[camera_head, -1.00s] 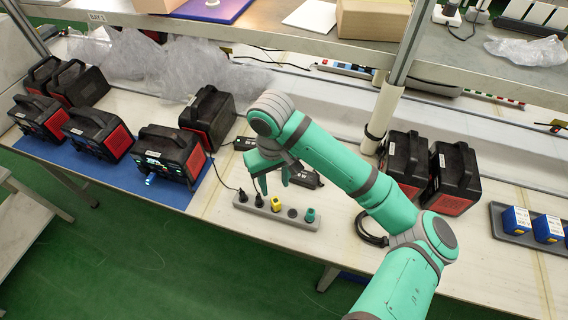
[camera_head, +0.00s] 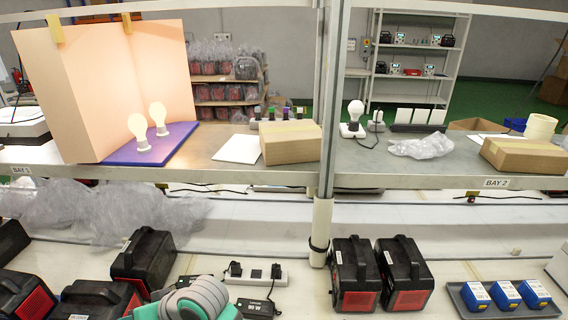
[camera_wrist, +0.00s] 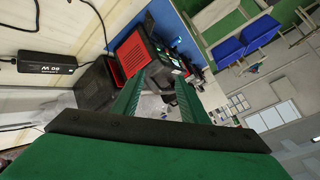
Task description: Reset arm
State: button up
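My gripper (camera_wrist: 158,88) shows in the wrist view with its two green fingers spread apart and nothing held between them. The wrist camera looks sideways across the bench. Beyond the fingers is a black and red power station (camera_wrist: 133,57). In the head view only a green and grey part of my arm shows at the bottom edge, left of centre, and my fingers are out of sight. Black and red power stations stand on the lower bench, one upright (camera_head: 145,262) behind my arm and a pair (camera_head: 355,272) right of the post.
A power strip (camera_head: 262,274) and a black adapter (camera_head: 255,307) lie close to my arm. A grey tray (camera_head: 462,298) holds blue boxes at right. A metal post (camera_head: 322,225) and shelf edge (camera_head: 420,182) stand above the bench. Plastic wrap (camera_head: 90,215) lies at left.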

jog(key=s+d+f+m+t+h, duration=0.3)
jog(key=d+f+m+t, duration=0.35)
jog(key=d, duration=0.25)
jog(key=s+d+f+m+t+h, duration=0.25)
jog(key=d+f+m+t, duration=0.35)
jog(key=d, duration=0.3)
jog(key=s+d+n+h, duration=0.2)
jog(key=s+d, duration=0.6)
jog(key=s, duration=0.3)
jog(key=s+d+n+h, duration=0.2)
jog(key=s+d+n, duration=0.1)
jog(key=s+d, duration=0.5)
jog(key=s+r, duration=0.1)
jog(key=s, duration=0.1)
jog(key=shift+s+t+h, duration=0.35)
jog(key=shift+s, duration=0.05)
jog(key=shift+d, duration=0.1)
